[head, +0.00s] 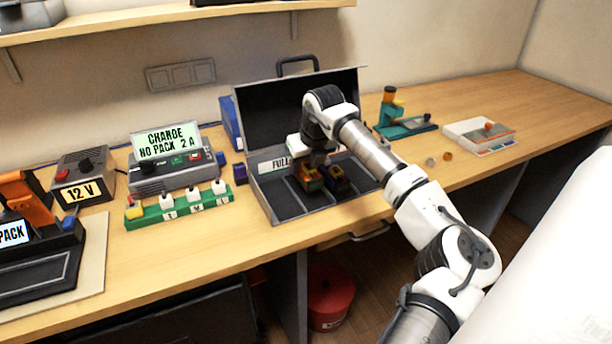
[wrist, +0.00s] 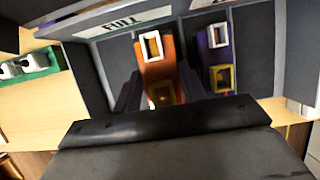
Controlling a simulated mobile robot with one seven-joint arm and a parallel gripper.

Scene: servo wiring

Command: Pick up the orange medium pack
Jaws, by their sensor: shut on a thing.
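The orange medium pack (wrist: 164,78) is between the fingers of my gripper (wrist: 158,92) in the wrist view. It has a pale square frame on its far end, and its near end is partly hidden by the gripper. In the head view the orange pack (head: 309,182) shows below my gripper (head: 312,168), in or just over a compartment of the open grey case (head: 290,215). My gripper is shut on this pack. I cannot tell whether the pack touches the case floor.
A purple pack (head: 337,182) with a yellow frame is just right of the orange one. The case's raised lid (head: 262,110) stands behind. A green strip with white plugs (head: 180,207) lies left of the case.

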